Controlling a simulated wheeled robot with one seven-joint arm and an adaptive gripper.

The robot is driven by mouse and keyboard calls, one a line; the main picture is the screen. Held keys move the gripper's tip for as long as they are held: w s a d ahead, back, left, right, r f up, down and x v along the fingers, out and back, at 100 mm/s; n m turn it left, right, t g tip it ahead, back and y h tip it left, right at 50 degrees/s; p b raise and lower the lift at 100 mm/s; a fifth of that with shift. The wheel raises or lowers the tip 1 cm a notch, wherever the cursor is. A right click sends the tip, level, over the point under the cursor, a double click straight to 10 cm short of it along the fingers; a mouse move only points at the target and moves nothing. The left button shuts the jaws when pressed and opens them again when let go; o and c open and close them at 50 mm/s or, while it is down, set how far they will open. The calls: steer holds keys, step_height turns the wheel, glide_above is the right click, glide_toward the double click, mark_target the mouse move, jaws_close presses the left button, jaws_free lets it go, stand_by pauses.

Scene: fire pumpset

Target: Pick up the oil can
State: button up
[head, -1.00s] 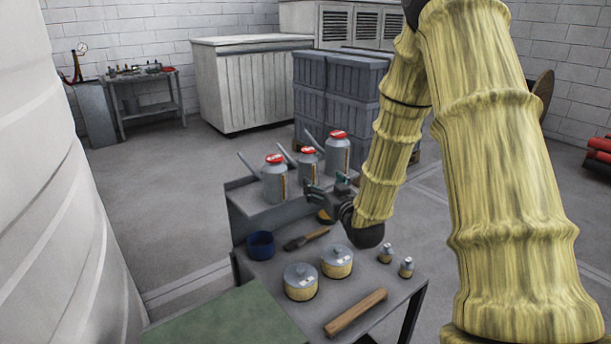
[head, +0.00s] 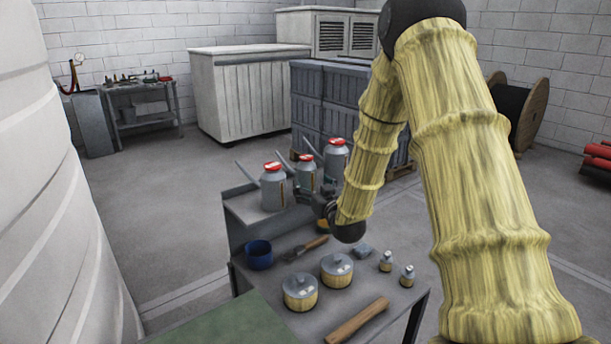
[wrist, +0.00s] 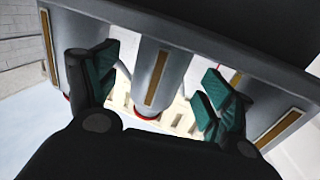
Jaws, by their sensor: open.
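Three grey oil cans with red caps and long spouts stand in a row on the raised shelf: the left can (head: 272,190), the middle can (head: 305,177) and the right can (head: 337,158). My gripper (head: 318,200) is at the shelf's front, before the middle can. In the wrist view, which is upside down, my gripper (wrist: 155,85) is open with green pads. The middle can (wrist: 158,70) shows between the fingers, with no clear contact. Another can (wrist: 88,35) is behind the left finger and one (wrist: 280,112) beyond the right finger.
The lower bench top (head: 280,268) holds a blue cup (head: 259,255), a brush (head: 305,248), two lidded pots (head: 300,291), two small bottles (head: 386,261) and a wooden bar (head: 357,320). Stacked grey crates (head: 318,120) stand behind. A large white tank (head: 60,220) is at left.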

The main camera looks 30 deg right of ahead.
steer(key=shift+w+d+p, duration=0.15)
steer(key=shift+w, duration=0.8)
steer(key=shift+w+d+p, duration=0.15)
steer(key=shift+w, duration=0.8)
steer(key=c, duration=1.3)
